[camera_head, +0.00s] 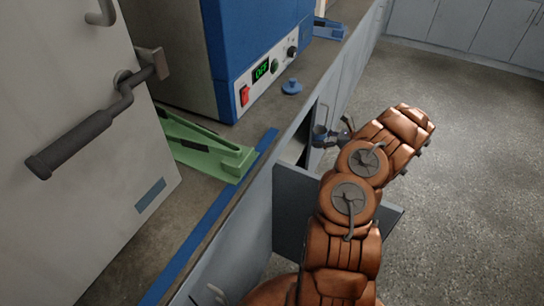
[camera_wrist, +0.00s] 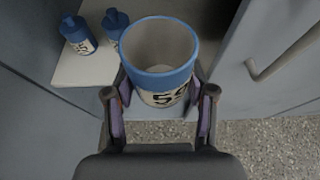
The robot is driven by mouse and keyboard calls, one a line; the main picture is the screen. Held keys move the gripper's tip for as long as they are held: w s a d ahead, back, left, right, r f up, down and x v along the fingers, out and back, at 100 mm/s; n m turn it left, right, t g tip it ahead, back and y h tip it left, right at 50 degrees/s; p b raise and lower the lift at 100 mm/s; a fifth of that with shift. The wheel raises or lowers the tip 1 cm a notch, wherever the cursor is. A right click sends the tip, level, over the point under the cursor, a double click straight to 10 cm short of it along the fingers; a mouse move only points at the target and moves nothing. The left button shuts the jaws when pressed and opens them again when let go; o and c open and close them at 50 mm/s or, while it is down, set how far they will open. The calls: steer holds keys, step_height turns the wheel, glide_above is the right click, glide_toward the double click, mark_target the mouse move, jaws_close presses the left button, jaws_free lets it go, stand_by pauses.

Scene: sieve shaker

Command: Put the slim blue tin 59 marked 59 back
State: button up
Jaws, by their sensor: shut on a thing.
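The blue tin (camera_wrist: 158,82) is open-topped, with a blue rim and band and a pale label with black digits that read like 59, partly cut off from sight. It looks empty inside. My gripper (camera_wrist: 160,97) is shut on it, one finger on each side. In the head view my gripper (camera_head: 334,134) is small, low beside the counter at the open cupboard, with the tin in it hard to make out. A pale shelf (camera_wrist: 80,73) in the cupboard lies just left of and below the tin.
Two blue bottles (camera_wrist: 78,35) (camera_wrist: 115,22) with pale labels stand on the shelf, close to the tin. An open grey cupboard door (camera_head: 290,205) stands beside my arm. On the counter are a blue lid-like piece (camera_head: 291,87), a green bracket (camera_head: 205,150) and a blue machine (camera_head: 240,50).

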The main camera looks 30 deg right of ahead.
step_height(320, 180, down, 9)
steer(key=w+b, duration=0.1)
steer(key=b, duration=1)
glide_above(278, 152)
steer(key=shift+w+a, duration=0.15)
steer(key=shift+w, duration=0.05)
steer(key=shift+w+f+b, duration=0.15)
steer(key=shift+f+b, duration=0.25)
steer(key=shift+f, duration=1.3)
steer(key=shift+f, duration=0.15)
steer(key=o, duration=1.2)
steer(key=shift+s+r, duration=0.3)
steer(key=shift+r, duration=0.05)
steer(key=p+v, duration=0.2)
steer(key=v, duration=0.9)
steer(key=shift+s+d, duration=0.15)
steer(key=shift+d, duration=0.15)
